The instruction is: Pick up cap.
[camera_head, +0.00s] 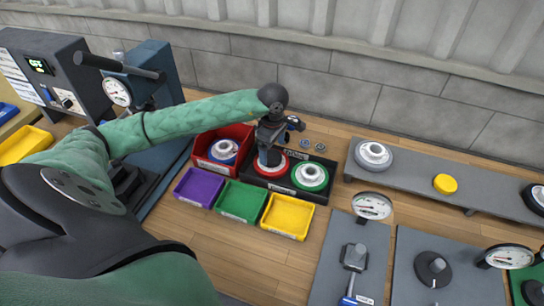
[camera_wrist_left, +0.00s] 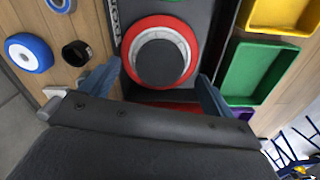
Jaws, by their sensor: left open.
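I cannot tell for sure which piece the task calls the cap. My left gripper (camera_head: 268,150) is above a round red-rimmed piece with a dark centre, which shows in the left wrist view (camera_wrist_left: 160,52). That piece sits on a black tray (camera_head: 296,155), partly hidden by the gripper in the head view. The left wrist view shows the gripper's two fingers (camera_wrist_left: 156,88) apart and empty, at either side of the piece's near edge. A white piece with a green rim (camera_head: 310,175) sits beside it on the tray. My right gripper is not in view.
Purple (camera_head: 198,187), green (camera_head: 240,201) and yellow (camera_head: 287,215) bins stand in front of the tray. A red bin (camera_head: 222,146) is left of it. A grey raised shelf (camera_head: 415,172) at right holds a yellow disc (camera_head: 445,184). Gauges (camera_head: 372,205) stand at front right.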

